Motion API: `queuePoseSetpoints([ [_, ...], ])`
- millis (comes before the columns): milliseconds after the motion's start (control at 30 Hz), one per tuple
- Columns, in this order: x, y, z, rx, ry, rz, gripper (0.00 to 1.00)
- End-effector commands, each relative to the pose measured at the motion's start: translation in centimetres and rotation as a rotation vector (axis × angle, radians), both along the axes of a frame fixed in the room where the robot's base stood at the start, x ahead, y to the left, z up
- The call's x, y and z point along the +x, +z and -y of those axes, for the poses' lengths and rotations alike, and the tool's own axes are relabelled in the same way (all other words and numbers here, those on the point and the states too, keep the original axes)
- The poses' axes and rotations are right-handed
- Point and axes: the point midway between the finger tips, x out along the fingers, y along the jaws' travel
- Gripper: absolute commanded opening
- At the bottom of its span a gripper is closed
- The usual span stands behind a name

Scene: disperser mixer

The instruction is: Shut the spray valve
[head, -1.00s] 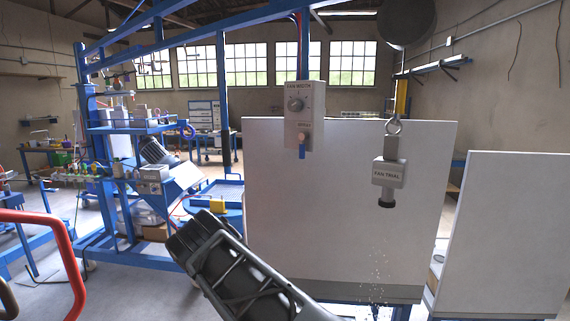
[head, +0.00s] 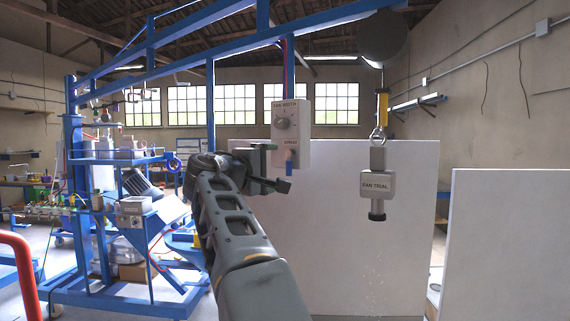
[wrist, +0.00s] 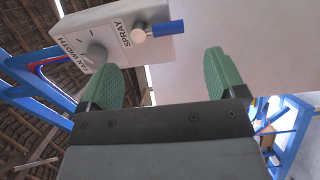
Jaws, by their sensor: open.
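The spray valve is on the lower part of a grey control box (head: 300,120) marked FAN WIDTH and SPRAY. Its blue lever (head: 289,165) hangs straight down from a pale round hub. In the wrist view the blue lever (wrist: 169,28) and hub lie ahead of my fingers, toward the top. My gripper (head: 270,168) is open and empty, close beside the lever on its left in the head view. In the wrist view my gripper (wrist: 162,76) has green pads set wide apart, with nothing between them. The exact gap to the lever is hard to judge.
A grey spray head (head: 377,187) marked FAN TRIAL hangs to the right, with faint droplets below it. A large white panel (head: 350,240) stands behind both. A blue overhead frame (head: 210,105) and a loaded blue workstation stand at the left.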

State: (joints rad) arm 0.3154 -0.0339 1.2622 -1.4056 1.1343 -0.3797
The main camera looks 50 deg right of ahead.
Motion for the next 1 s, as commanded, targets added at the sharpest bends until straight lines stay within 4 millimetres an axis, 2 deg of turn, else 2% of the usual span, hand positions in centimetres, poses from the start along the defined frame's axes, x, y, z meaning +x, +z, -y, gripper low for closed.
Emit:
queuePoseSetpoints([
  [33,0.1,0.2,1.1,0.002,-0.004,-0.001,0.89],
  [200,0.5,0.1,3.9,0.002,-0.003,-0.001,0.89],
  [400,0.9,0.1,6.1,0.002,0.0,0.0,0.89],
  [600,1.1,-0.1,7.0,0.002,0.002,0.0,0.89],
  [900,1.1,-0.1,7.1,0.002,0.002,0.001,0.89],
  [1000,1.1,-0.1,7.1,0.002,0.002,0.001,0.8],
])
